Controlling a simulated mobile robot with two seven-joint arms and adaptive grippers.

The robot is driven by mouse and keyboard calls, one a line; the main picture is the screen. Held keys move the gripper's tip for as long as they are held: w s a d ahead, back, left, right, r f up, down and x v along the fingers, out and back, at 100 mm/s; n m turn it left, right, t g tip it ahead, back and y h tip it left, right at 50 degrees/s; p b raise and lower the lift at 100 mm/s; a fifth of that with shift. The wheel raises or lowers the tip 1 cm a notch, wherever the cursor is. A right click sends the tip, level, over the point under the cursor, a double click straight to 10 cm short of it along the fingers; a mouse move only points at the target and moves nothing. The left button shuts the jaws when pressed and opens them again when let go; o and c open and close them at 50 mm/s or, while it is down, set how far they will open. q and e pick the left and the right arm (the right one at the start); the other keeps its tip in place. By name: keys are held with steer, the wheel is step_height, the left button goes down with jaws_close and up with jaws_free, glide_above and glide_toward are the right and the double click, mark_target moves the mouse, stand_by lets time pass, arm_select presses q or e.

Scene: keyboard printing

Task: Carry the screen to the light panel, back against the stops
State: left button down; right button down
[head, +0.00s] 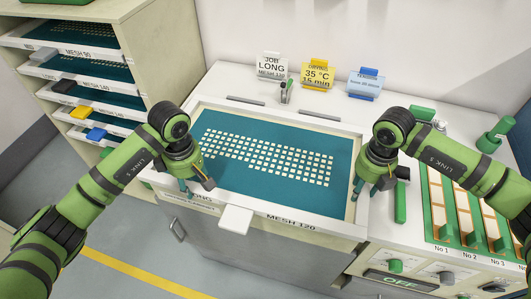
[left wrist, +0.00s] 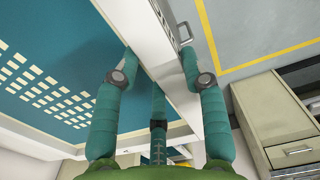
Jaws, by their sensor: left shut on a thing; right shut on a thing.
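The screen (head: 270,158) has teal mesh with rows of pale key shapes and a white frame marked MESH 120. It is level over the counter, its back edge close to two grey bar stops (head: 245,100) (head: 320,116); I cannot tell whether they touch. The light panel is hidden beneath it. My left gripper (head: 196,186) is shut on the left side of the frame; in the left wrist view its fingers (left wrist: 158,75) straddle the white frame wall (left wrist: 150,40). My right gripper (head: 361,186) is shut on the right side of the frame.
A rack (head: 75,80) of mesh screens stands at the left. White, yellow and blue cards (head: 318,75) stand behind the screen. A green tray (head: 465,215) with pale strips lies at the right, above a panel showing OFF (head: 400,281). A white tab (head: 236,219) juts out in front.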

arm_select(q)
steer(key=shift+f+b, duration=0.3)
steer(key=shift+f, duration=0.15)
arm_select(e)
steer(key=shift+f, duration=0.5)
arm_select(q)
steer(key=c, duration=0.7)
jaws_free()
steer(key=shift+r, duration=0.2)
arm_select(e)
steer(key=c, duration=0.7)
jaws_free()
steer(key=shift+r, duration=0.2)
arm_select(q)
steer(key=shift+r, duration=0.1)
arm_select(e)
steer(key=shift+r, duration=0.55)
arm_select(q)
step_height(320, 180, up, 12)
arm_select(e)
step_height(320, 180, up, 11)
arm_select(q)
steer(key=shift+s, duration=0.1)
